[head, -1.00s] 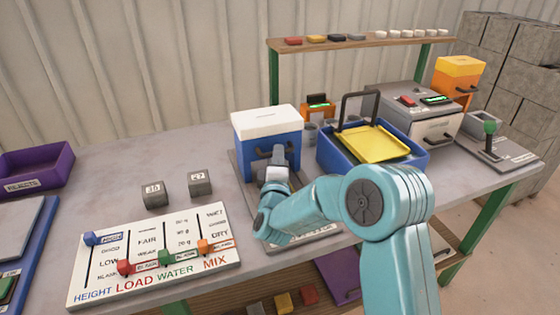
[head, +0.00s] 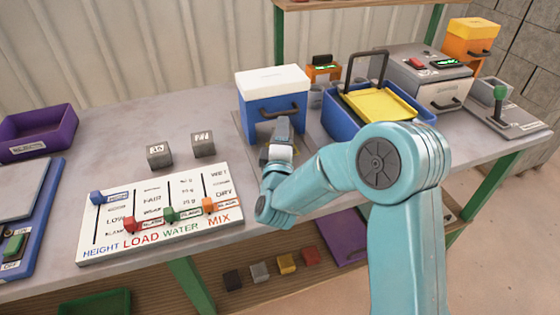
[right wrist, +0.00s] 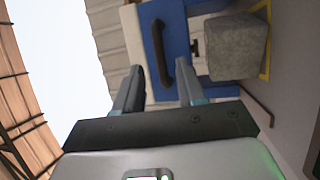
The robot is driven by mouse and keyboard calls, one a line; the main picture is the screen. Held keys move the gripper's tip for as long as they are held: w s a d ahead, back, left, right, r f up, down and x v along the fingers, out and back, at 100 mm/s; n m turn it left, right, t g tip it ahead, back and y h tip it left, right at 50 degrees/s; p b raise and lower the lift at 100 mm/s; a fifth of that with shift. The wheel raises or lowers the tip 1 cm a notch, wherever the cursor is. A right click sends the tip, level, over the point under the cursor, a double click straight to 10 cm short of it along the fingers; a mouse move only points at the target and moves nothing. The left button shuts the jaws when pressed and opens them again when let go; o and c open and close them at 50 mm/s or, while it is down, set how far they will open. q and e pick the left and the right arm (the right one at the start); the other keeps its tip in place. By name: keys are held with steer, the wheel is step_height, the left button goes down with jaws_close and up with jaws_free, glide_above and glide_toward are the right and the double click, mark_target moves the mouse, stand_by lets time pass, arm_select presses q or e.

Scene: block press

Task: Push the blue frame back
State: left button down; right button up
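The blue frame (head: 262,122) has a white top and a dark handle on its front, and stands upright on a grey plate (head: 236,125) on the bench. My right gripper (head: 283,125) is in front of it, just below the handle in the head view. In the right wrist view the fingers of my right gripper (right wrist: 160,82) are apart and empty, with the dark handle (right wrist: 162,52) ahead between them. A grey block (right wrist: 238,47) sits beside the blue frame (right wrist: 178,30) there, partly overlapping it. Contact with the frame cannot be told. My left gripper is out of view.
Right of the frame stands a blue bin (head: 340,122) with a yellow tray (head: 382,104). Two grey cubes (head: 159,155) and a white slider panel (head: 160,215) lie to the left. A purple tray (head: 38,130) is at far left. The bench behind the cubes is clear.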

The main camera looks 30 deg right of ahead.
steer(key=b+v, duration=0.1)
steer(key=v, duration=1)
steer(key=shift+s, duration=0.1)
